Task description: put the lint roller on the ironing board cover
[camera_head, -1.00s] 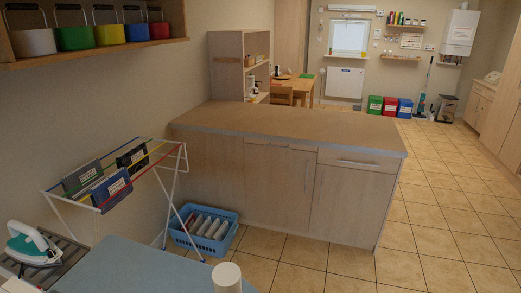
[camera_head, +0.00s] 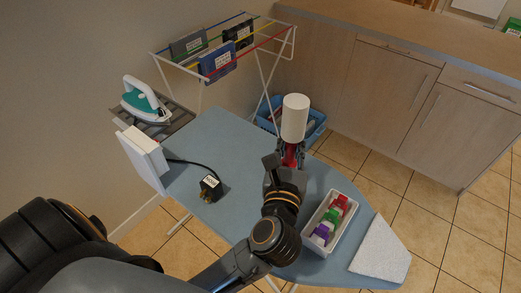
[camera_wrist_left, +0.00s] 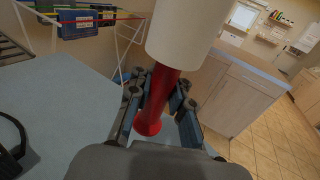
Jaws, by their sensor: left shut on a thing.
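The lint roller has a white cylinder (camera_head: 295,117) and a red handle (camera_head: 291,155). My left gripper (camera_head: 289,150) is shut on the red handle, with the white roll upward. In the left wrist view the red handle (camera_wrist_left: 158,105) stands between the two fingers (camera_wrist_left: 160,108) and the white roll (camera_wrist_left: 182,32) is cut off at the top. The light blue ironing board cover (camera_head: 225,145) lies below and around the gripper. I cannot tell whether the roller touches the cover. My right gripper is not in view.
On the board stand a white tray (camera_head: 309,232) of colored items, a white cloth (camera_head: 382,251) and a black plug (camera_head: 210,187) with a cord. An iron (camera_head: 143,101) rests at the left end. A drying rack (camera_head: 225,50) and blue basket (camera_head: 315,131) stand behind. Bare cover lies left of the gripper.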

